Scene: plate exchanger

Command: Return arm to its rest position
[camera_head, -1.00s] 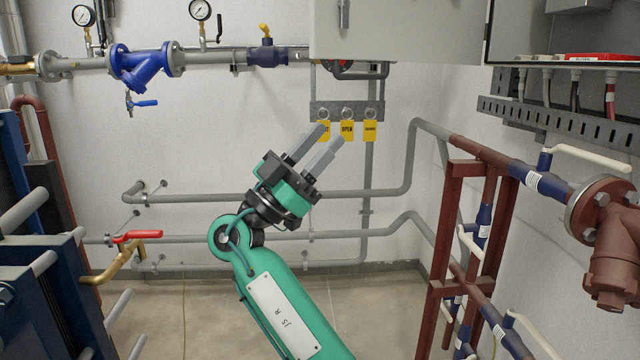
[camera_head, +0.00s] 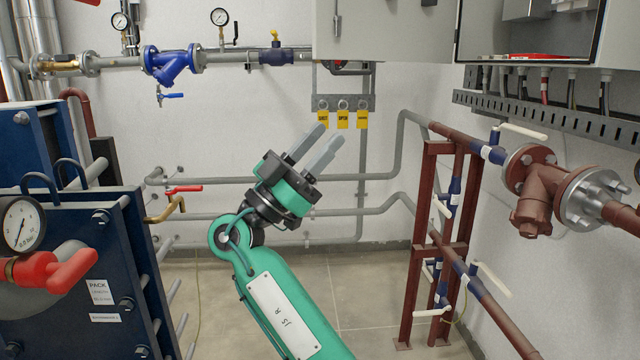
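My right gripper (camera_head: 318,150) is in the middle of the head view, at the end of the green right arm (camera_head: 285,310). Its two grey fingers point up and to the right. They stand apart with a gap between them, and nothing is held. The fingertips appear just below the yellow tags (camera_head: 342,118) in the picture, with the wall behind. My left gripper does not show.
The blue plate exchanger (camera_head: 85,260) with a gauge and red-handled valve stands at left. A brown pipe frame (camera_head: 425,240) with white-handled valves stands at right. An open grey cabinet (camera_head: 385,30) hangs above. The floor (camera_head: 350,290) between is clear.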

